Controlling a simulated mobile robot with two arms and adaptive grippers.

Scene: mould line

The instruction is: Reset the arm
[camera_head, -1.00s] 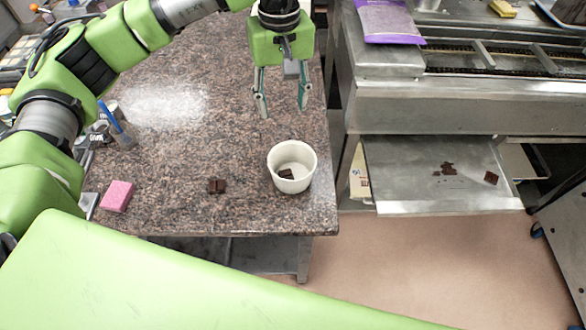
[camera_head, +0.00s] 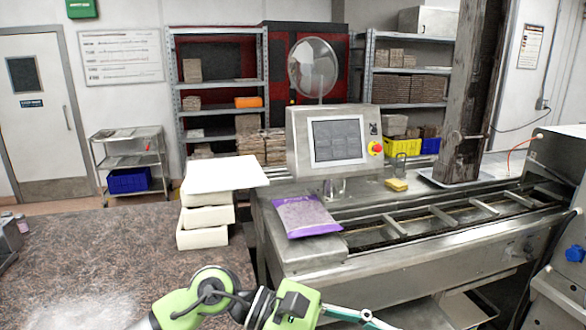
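My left arm comes in along the bottom edge of the head view. Its green gripper (camera_head: 352,316) points right, in front of the machine's near side. One grey-and-teal finger shows; the rest is cut off by the picture's lower edge, so I cannot tell whether it is open or shut. I see nothing held in the visible part. My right gripper is out of view.
The speckled stone table (camera_head: 90,255) is at lower left, its visible part mostly clear.

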